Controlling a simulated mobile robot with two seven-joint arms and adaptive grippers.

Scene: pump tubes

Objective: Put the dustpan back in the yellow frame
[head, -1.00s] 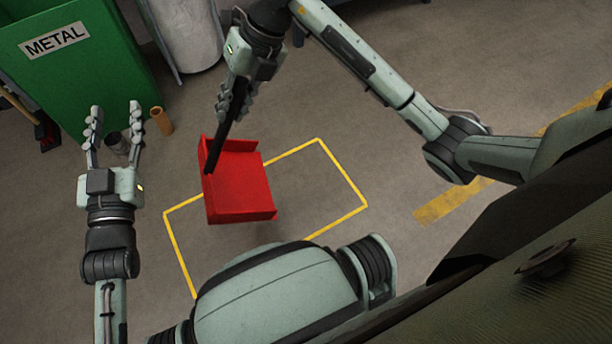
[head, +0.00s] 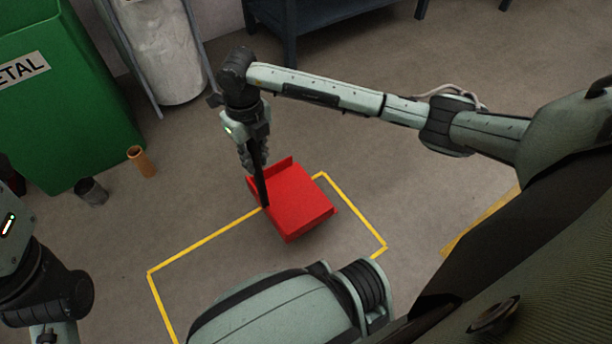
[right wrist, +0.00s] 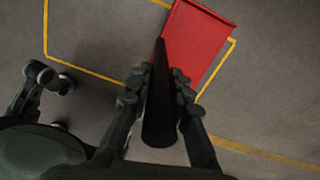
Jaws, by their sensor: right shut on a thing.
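The red dustpan (head: 300,203) is at the right part of the yellow frame (head: 205,240) marked on the floor. It overlaps the frame's far right edge in the head view. I cannot tell if it touches the floor. My right gripper (head: 254,165) is shut on the dustpan's black upright handle (head: 262,190). The right wrist view shows the handle (right wrist: 160,110) between the fingers, with the red pan (right wrist: 195,40) beyond it. My left gripper (head: 12,225) is at the left edge of the head view, apart from the dustpan, its fingers cut off.
A green metal bin (head: 70,110) stands at the far left. A dark blue table (head: 330,15) is at the back. Floor right of the frame is clear.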

